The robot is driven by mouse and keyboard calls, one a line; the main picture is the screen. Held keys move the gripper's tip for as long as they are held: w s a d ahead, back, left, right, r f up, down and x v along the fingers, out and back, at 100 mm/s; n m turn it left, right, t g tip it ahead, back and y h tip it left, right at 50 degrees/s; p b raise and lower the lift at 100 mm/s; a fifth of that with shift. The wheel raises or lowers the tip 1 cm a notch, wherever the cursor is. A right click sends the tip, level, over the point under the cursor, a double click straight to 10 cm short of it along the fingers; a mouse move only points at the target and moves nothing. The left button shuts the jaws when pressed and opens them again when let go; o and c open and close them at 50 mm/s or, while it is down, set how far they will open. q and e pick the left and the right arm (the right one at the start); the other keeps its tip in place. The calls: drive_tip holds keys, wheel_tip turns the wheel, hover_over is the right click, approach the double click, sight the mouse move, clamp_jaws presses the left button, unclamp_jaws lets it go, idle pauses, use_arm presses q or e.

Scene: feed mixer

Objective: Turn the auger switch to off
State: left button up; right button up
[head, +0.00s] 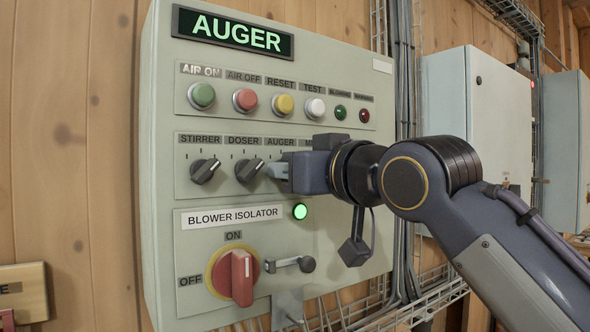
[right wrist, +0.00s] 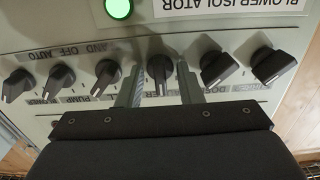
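The auger switch (right wrist: 160,72) is a black rotary knob on the grey-green panel (head: 345,215). In the right wrist view, which shows the panel upside down, its grip stands about straight up and down. In the head view the knob is hidden behind my right gripper, under the AUGER label (head: 280,142). My right gripper (head: 279,171) is at the panel. Its two fingers (right wrist: 161,88) stand on either side of the knob, with a gap visible on each side. I cannot tell whether the fingertips touch the panel. My left gripper is not in view.
The stirrer knob (head: 205,170) and doser knob (head: 249,170) sit left of the gripper, both tilted. Push buttons (head: 258,101) are above. The red blower isolator handle (head: 238,277) and a lit green lamp (head: 300,211) are below. Cabinets (head: 480,110) stand at right.

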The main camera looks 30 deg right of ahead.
drive_tip(key=s+b, duration=0.2)
drive_tip(key=s, duration=0.5)
drive_tip(key=shift+s+d, duration=0.3)
drive_tip(key=shift+s, duration=0.1)
idle(0.3)
wheel_tip(320, 180, down, 40)
drive_tip(key=s+a+m+g+y, duration=0.1)
drive_tip(key=s+g, duration=0.1)
drive_tip(key=g, duration=0.7)
drive_tip(key=s+a+f+g, duration=0.1)
drive_tip(key=s+a+f, duration=0.1)
drive_tip(key=f, duration=0.4)
drive_tip(key=s+a+f+m+g+y, duration=0.1)
drive_tip(key=s+f+g, duration=0.1)
drive_tip(key=s+f, duration=0.3)
wheel_tip(320, 180, down, 2)
drive_tip(key=shift+s+a+f+m+y, duration=0.1)
drive_tip(key=shift+s+a+m+y, duration=0.2)
drive_tip(key=shift+a, duration=0.1)
